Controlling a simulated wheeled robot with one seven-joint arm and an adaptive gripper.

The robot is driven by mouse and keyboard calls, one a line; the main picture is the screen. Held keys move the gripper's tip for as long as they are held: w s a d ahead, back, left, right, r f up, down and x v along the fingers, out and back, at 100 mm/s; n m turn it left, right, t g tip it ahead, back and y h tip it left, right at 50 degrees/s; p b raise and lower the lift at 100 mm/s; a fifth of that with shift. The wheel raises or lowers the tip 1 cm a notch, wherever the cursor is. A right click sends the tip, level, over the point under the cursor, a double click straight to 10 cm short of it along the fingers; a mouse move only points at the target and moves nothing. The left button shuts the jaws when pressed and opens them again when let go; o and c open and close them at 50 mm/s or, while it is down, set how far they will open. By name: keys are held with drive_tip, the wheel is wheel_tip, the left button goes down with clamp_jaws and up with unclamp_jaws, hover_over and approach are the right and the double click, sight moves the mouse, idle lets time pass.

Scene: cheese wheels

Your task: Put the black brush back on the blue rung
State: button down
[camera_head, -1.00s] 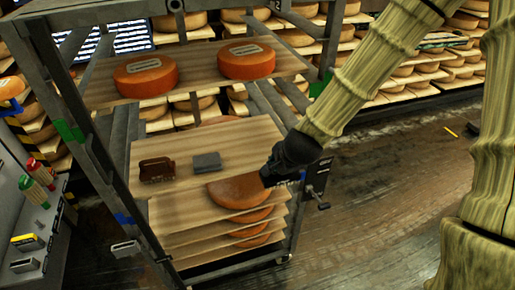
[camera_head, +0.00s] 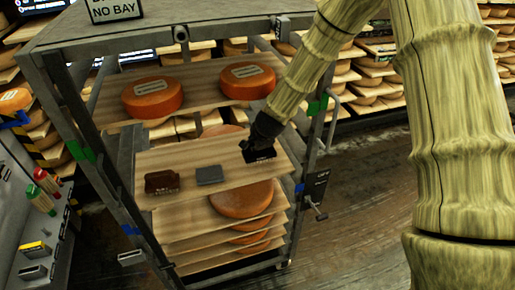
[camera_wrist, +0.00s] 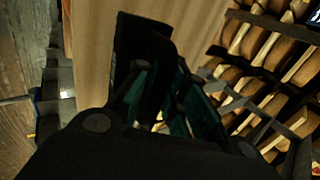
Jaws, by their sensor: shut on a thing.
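My gripper (camera_head: 262,143) is shut on the black brush (camera_head: 259,155), at the right end of a wooden board (camera_head: 225,188) in the rack. The brush looks very low over the board or touching it; I cannot tell which. In the wrist view the dark brush (camera_wrist: 146,40) sits between my fingers, with the pale board behind it. The rung itself is hidden.
A brown block-like item (camera_head: 161,182) and a grey block (camera_head: 209,175) lie on the same board, left of my gripper. Two orange cheese wheels (camera_head: 152,97) (camera_head: 247,82) sit on the board above. Green marks (camera_head: 318,105) are higher on the posts. More boards with cheese lie below.

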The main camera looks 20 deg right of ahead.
drive_tip(key=shift+f+p, duration=0.65)
drive_tip(key=shift+f, duration=1.1)
drive_tip(key=shift+f, duration=0.15)
drive_tip(key=c, duration=1.5)
unclamp_jaws()
drive_tip(key=shift+w, duration=0.1)
drive_tip(key=shift+r, duration=0.2)
drive_tip(key=shift+b+v, duration=1.15)
drive_tip(key=shift+v, duration=4.85)
